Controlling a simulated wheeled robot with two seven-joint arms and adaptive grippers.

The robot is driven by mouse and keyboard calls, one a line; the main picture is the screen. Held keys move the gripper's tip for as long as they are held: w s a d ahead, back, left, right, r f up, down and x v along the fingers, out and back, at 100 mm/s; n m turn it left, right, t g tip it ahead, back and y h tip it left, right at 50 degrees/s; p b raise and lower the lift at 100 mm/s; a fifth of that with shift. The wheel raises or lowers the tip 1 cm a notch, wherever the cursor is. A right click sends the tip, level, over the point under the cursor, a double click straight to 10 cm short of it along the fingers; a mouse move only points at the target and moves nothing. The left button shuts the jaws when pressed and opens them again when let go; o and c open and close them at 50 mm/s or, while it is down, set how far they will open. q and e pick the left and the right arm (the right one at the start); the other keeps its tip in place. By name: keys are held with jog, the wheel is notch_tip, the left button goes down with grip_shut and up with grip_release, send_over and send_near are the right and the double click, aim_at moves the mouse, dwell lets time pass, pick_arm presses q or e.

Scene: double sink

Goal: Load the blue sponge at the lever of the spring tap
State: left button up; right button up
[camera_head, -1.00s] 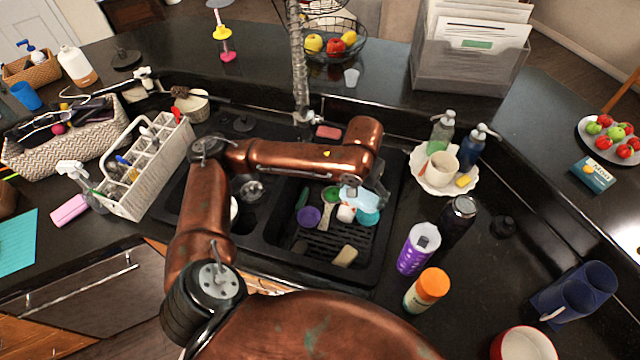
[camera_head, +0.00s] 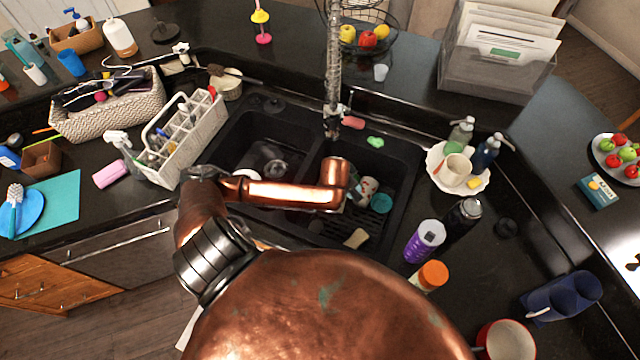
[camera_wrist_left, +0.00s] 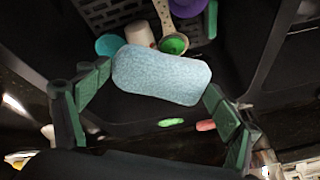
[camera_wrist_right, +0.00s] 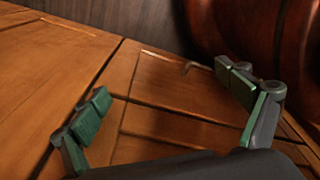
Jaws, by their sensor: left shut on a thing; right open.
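The blue sponge (camera_wrist_left: 160,75) is gripped between the two fingers of my left gripper (camera_wrist_left: 155,88), over the right sink bowl. In the head view my own copper arm hides most of the gripper and the sponge. The spring tap (camera_head: 333,70) stands upright behind the sink, between the bowls; its base shows at the lower right of the left wrist view (camera_wrist_left: 265,160). I cannot make out its lever clearly. My right gripper (camera_wrist_right: 165,95) is open and empty in front of wooden cabinet doors.
The right bowl holds a cup (camera_head: 368,187), a teal cup (camera_head: 381,203) and a beige sponge (camera_head: 356,238). A pink bar (camera_head: 352,122) and a green piece (camera_head: 375,142) lie by the back rim. A bottle caddy (camera_head: 190,140) stands left; a purple bottle (camera_head: 425,241) stands right.

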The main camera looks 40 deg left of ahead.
jog(key=shift+o, duration=0.6)
jog(key=r+p, duration=0.1)
jog(key=d+r+p, duration=0.1)
jog(key=r, duration=0.1)
jog(key=d+r+p, duration=0.1)
jog(key=p, duration=0.1)
jog(key=shift+d+r, duration=0.15)
jog(key=shift+r, duration=0.1)
pick_arm(q)
jog(key=s+a+m+t, duration=0.2)
jog(key=s+a+m, duration=0.1)
jog(key=s+a, duration=0.4)
jog(key=w+a+f+b, duration=0.1)
jog(key=w+b, duration=0.2)
jog(key=w, duration=0.3)
jog(key=w+a+f+b, duration=0.1)
jog(key=w+f+b, duration=0.1)
jog(key=w, duration=0.4)
jog(key=shift+a+h+b, duration=0.25)
jog(key=shift+h+b, duration=0.05)
jog(key=shift+b, duration=0.3)
pick_arm(e)
notch_tip(320, 180, down, 6)
jog(key=a, duration=0.2)
jog(key=shift+s, duration=0.15)
